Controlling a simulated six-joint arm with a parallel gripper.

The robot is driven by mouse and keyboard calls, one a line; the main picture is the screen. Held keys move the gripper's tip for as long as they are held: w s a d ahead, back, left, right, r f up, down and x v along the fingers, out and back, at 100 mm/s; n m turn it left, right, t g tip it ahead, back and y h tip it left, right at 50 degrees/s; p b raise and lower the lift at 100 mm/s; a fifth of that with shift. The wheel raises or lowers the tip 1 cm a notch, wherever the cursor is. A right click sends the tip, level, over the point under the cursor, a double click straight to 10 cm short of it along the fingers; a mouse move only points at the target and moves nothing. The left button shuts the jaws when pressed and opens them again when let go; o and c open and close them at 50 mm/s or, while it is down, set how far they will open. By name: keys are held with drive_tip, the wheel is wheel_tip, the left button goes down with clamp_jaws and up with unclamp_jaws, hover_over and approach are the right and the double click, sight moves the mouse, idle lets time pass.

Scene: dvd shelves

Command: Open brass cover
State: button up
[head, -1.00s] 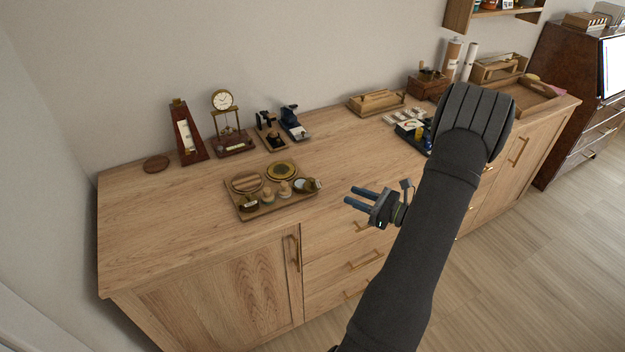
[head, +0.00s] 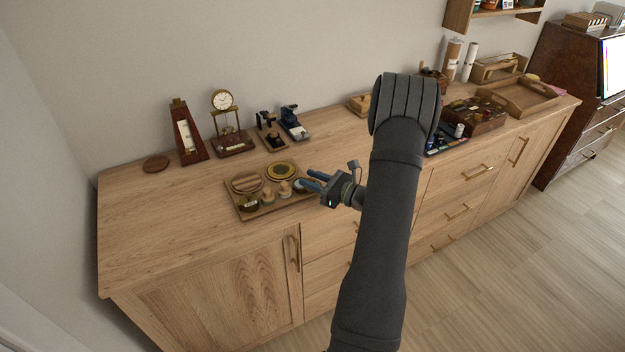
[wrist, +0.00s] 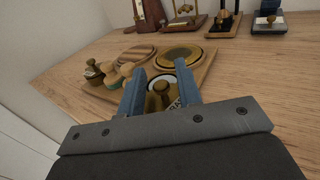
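A low wooden tray (head: 246,214) on the cabinet top holds a round brass disc (head: 281,170), a round wooden disc (head: 247,182) and several small knobbed pots (head: 268,196). A small brass piece with a knob (wrist: 160,101) is at the tray's right end, with a pale round face (wrist: 159,82) just behind it. I cannot tell for sure which brass part is the cover. My gripper (head: 309,180) is open at the tray's right end. In the wrist view its blue fingers (wrist: 160,68) stand either side of the brass piece; contact cannot be told.
Behind the tray stand a metronome (head: 187,137), a brass clock (head: 227,120) and two small dark instruments (head: 292,122). A round coaster (head: 156,163) lies at the left. The cabinet top (head: 150,220) is bare left of the tray. Boxes stand at the right.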

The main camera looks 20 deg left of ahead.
drive_tip(key=shift+c, duration=0.2)
clamp_jaws()
drive_tip(key=shift+w+d+g, duration=0.1)
drive_tip(key=shift+g, duration=0.2)
drive_tip(key=n+g, duration=0.1)
drive_tip(key=g, duration=0.1)
drive_tip(key=n+g, duration=0.2)
drive_tip(key=g, duration=0.1)
drive_tip(key=w+d+n+g, duration=0.1)
drive_tip(key=n+g, duration=0.1)
drive_tip(key=shift+g, duration=0.4)
drive_tip(key=shift+w+d+n+g+h, duration=0.1)
drive_tip(key=shift+w+n+g+h, duration=0.15)
drive_tip(key=shift+n+g+h, duration=0.85)
drive_tip(key=shift+w+n+g+h, duration=0.2)
drive_tip(key=shift+n+g+h, duration=0.2)
drive_tip(key=shift+n+g, duration=1.25)
drive_tip(key=shift+g, duration=0.55)
drive_tip(key=shift+m, duration=0.25)
